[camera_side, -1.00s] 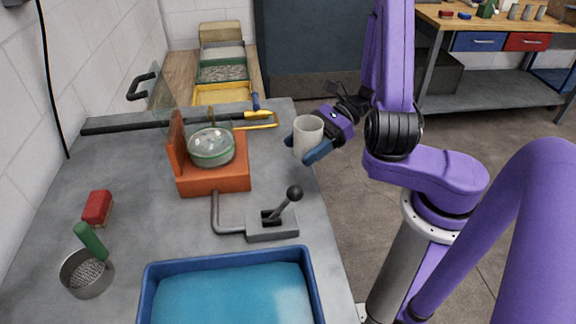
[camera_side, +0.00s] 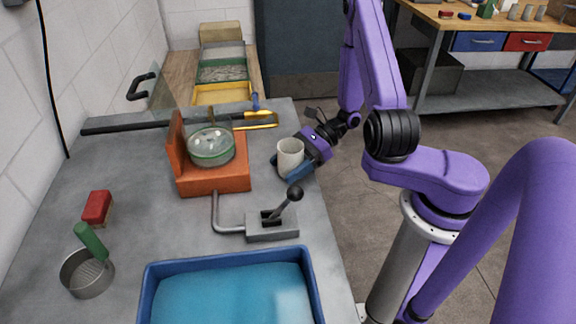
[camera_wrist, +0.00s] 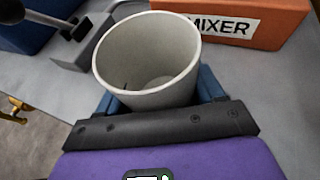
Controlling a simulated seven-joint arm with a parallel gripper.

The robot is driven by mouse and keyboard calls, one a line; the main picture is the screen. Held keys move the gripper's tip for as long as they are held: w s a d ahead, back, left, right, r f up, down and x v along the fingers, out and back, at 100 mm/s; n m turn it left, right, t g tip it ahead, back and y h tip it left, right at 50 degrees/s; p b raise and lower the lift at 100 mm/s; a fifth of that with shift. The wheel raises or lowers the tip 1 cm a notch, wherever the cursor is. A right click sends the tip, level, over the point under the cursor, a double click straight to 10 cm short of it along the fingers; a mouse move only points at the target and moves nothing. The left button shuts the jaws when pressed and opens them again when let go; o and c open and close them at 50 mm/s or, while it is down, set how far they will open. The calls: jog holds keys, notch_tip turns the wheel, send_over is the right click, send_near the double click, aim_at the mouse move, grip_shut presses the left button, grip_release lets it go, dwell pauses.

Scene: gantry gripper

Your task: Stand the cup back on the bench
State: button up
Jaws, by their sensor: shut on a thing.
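The pale cup (camera_side: 290,156) is at the right edge of the bench (camera_side: 150,225), upright or nearly so with its mouth upward. My gripper (camera_side: 290,166) is shut on the cup, with its blue fingers on either side of it. In the wrist view the cup (camera_wrist: 148,62) fills the middle; I see into its mouth, and it looks empty apart from a small dark mark inside. My gripper's blue fingers (camera_wrist: 160,98) show on both sides of its lower wall. I cannot tell whether the cup's base touches the bench.
The orange mixer (camera_side: 213,178) with a lidded glass bowl (camera_side: 211,147) stands left of the cup. A grey lever box (camera_side: 272,226) with a black-knobbed lever is just in front. A blue tray (camera_side: 235,258), a sieve (camera_side: 88,272) and a red brush (camera_side: 97,206) lie nearer the camera.

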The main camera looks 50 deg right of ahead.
jog(key=shift+f, duration=0.3)
jog(key=o, duration=1)
jog(key=shift+o, duration=0.2)
jog(key=shift+r, duration=0.1)
jog(key=shift+d+r, duration=0.2)
jog(key=shift+d, duration=0.1)
jog(key=v, duration=1.1)
jog(key=shift+s+d, duration=0.15)
jog(key=shift+s, duration=0.05)
